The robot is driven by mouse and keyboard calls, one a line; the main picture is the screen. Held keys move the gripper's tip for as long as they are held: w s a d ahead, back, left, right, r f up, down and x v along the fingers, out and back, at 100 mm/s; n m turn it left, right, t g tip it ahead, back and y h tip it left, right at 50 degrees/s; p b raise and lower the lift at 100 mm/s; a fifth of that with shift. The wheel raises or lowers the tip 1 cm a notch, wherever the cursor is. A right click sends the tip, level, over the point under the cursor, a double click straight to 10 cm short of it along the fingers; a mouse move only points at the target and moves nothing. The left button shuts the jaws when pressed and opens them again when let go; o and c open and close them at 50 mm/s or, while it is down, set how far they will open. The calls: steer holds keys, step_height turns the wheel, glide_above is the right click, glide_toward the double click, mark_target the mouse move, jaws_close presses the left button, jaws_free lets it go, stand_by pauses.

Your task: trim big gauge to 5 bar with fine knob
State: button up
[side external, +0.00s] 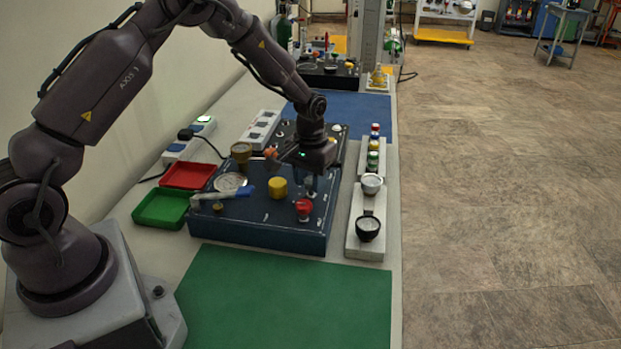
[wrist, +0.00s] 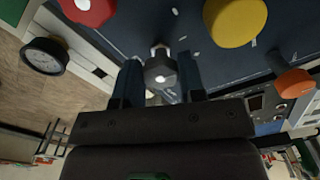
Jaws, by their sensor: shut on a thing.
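The dark blue trainer panel (side external: 262,228) lies on the bench. A large round pale dial (side external: 230,182), which looks like the big gauge, sits on its left part; its needle is too small to read. In the wrist view a small grey knob (wrist: 160,72) with a white dot, apparently the fine knob, stands between my fingers. My gripper (wrist: 160,82) is shut on this knob, one finger on each side. In the side view my gripper (side external: 308,178) points down at the panel's right part, and the grey knob is hard to make out there.
A yellow knob (side external: 278,187), red knob (side external: 304,208) and orange knob (wrist: 293,83) stand close around my gripper. Red (side external: 187,175) and green (side external: 160,208) trays lie left. The green mat (side external: 290,290) is clear.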

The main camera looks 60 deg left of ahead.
mark_target(310, 180)
steer(key=m, duration=0.4)
steer(key=shift+a, duration=0.1)
steer(key=shift+m, duration=1.5)
steer(key=o, duration=0.9)
steer(key=shift+o, duration=0.2)
steer(key=shift+r, duration=0.15)
step_height(310, 180, up, 13)
